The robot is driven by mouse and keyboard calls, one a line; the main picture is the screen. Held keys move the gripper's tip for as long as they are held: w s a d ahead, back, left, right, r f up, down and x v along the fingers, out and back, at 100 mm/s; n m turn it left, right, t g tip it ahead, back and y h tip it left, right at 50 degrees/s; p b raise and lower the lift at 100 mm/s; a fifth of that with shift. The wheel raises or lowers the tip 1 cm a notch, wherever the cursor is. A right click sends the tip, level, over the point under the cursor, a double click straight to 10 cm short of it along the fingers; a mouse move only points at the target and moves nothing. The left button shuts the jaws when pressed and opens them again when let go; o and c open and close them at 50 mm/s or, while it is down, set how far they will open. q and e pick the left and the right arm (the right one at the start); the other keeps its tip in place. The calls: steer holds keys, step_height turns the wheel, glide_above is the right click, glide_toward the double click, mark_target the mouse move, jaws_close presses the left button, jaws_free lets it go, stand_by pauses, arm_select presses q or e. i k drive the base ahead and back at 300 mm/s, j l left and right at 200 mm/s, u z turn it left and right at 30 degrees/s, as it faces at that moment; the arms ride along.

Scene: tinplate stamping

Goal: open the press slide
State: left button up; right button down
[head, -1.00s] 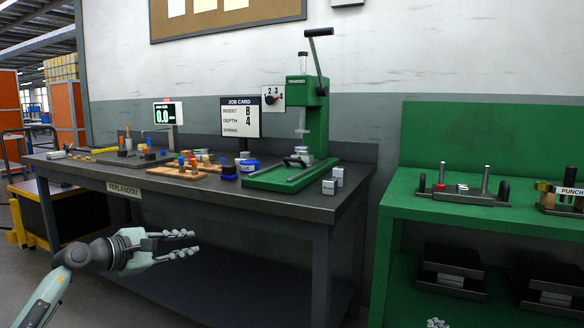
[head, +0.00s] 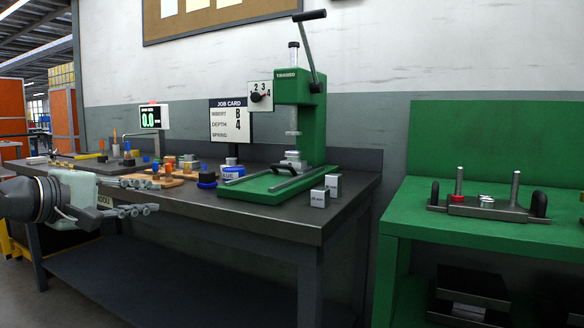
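The green press (head: 313,110) stands on the dark workbench (head: 245,218). Its lever (head: 308,50) is raised, with a black grip at the top. At its base, a black handle (head: 284,168) sits between two grey rails, in front of a metal die block (head: 293,158) under the ram. I cannot tell how far the slide is in or out. My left gripper (head: 152,196) is at the bench's front edge, left of the press and well apart from it. Its fingers are spread and empty. My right gripper is out of view.
Two grey blocks (head: 325,191) stand at the press's right front. A blue tin (head: 232,173) and small parts on wooden boards lie left of it. A job card (head: 229,121) and a green display (head: 151,117) stand behind. A green table (head: 480,228) is at right.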

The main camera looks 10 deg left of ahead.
mark_target(290, 167)
steer(key=i+l, duration=0.25)
steer(key=i, duration=0.2)
steer(key=i+l, duration=0.2)
steer(key=i, duration=0.25)
steer(key=i+l, duration=0.25)
steer(key=i, duration=0.2)
